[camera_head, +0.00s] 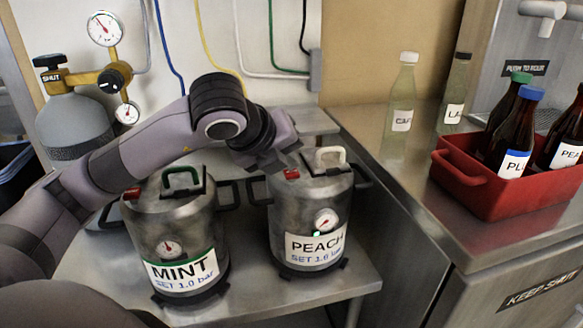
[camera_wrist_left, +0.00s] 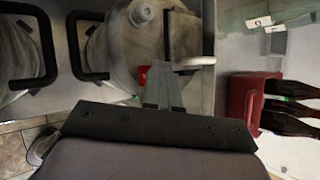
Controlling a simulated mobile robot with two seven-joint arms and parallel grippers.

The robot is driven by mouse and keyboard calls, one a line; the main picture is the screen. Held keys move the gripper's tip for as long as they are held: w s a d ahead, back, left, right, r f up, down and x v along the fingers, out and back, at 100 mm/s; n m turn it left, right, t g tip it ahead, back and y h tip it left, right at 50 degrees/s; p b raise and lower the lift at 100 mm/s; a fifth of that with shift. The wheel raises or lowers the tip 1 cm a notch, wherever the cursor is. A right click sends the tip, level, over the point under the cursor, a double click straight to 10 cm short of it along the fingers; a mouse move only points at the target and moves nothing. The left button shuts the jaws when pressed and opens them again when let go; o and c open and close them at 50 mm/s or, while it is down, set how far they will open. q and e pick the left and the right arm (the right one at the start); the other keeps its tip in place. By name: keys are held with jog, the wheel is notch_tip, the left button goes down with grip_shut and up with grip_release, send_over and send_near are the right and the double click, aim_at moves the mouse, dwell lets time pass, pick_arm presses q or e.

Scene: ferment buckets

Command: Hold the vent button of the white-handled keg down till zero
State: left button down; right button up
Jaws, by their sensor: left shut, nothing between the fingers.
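The PEACH keg (camera_head: 290,245) is a metal keg with a white handle (camera_head: 331,154), a red vent button (camera_head: 291,174) on its lid and a round gauge (camera_head: 326,221) on its front. The gauge reading is too small to tell. My left gripper (camera_head: 288,158) is shut and empty, over the lid just above the red button. In the left wrist view the shut fingers (camera_wrist_left: 163,88) are right beside the red button (camera_wrist_left: 143,74), with the white handle (camera_wrist_left: 196,62) to their right. I cannot tell whether the fingers touch the button.
The green-handled MINT keg (camera_head: 178,235) stands left on the same metal bench (camera_head: 335,286). A gas cylinder (camera_head: 75,120) with gauges is at the far left. A red crate (camera_head: 462,190) of bottles and two pale bottles (camera_head: 403,95) stand on the right counter.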

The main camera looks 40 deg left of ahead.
aim_at(288, 174)
pick_arm(q)
jog(key=shift+r+p, duration=0.4)
jog(key=shift+r, duration=0.45)
jog(key=shift+r, duration=0.1)
notch_tip(288, 174, up, 5)
jog(key=p, duration=0.3)
